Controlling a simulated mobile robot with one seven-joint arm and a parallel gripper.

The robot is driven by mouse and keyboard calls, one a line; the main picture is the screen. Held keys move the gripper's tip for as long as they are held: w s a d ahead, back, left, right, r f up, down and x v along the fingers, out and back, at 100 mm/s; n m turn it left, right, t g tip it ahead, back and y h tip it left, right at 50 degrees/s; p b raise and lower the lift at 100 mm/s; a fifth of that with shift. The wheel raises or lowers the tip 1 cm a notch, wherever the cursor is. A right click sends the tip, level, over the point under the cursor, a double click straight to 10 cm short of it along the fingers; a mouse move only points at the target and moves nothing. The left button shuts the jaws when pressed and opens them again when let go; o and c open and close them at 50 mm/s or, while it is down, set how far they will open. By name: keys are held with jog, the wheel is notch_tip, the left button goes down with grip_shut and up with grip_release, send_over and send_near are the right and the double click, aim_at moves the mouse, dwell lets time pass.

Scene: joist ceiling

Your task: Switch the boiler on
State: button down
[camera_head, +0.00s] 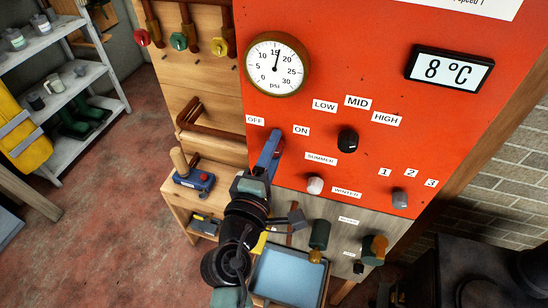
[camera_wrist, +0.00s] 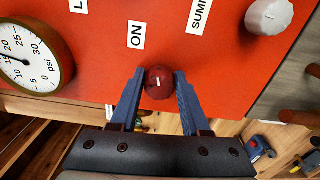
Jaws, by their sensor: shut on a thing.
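The boiler is a red panel (camera_head: 350,95) with labelled dials. A dark red round knob (camera_wrist: 158,86) with a short white mark sits on it, near the ON label (camera_wrist: 136,35); the OFF label (camera_head: 255,120) shows in the head view. My gripper (camera_wrist: 160,74) has its two blue fingers on either side of the knob, closed on it. In the head view my gripper (camera_head: 275,140) reaches the panel just below the OFF and ON labels and hides the knob. The white mark points roughly upward in the wrist view; I cannot tell which label it is set to.
A psi gauge (camera_head: 276,65) sits above my gripper. A black LOW/MID/HIGH knob (camera_head: 347,140), a white SUMMER/WINTER knob (camera_head: 314,185) and a grey numbered knob (camera_head: 400,198) are to the right. A display (camera_head: 449,71) reads 8 °C. A blue tray (camera_head: 288,278) lies below.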

jog(key=shift+f+m+b, duration=0.15)
jog(key=shift+m+b, duration=1.15)
jog(key=shift+m, duration=0.4)
jog(key=shift+c, duration=1.9)
grip_release()
jog(key=b+v, duration=0.4)
jog(key=v, duration=0.9)
jog(key=shift+r, duration=0.2)
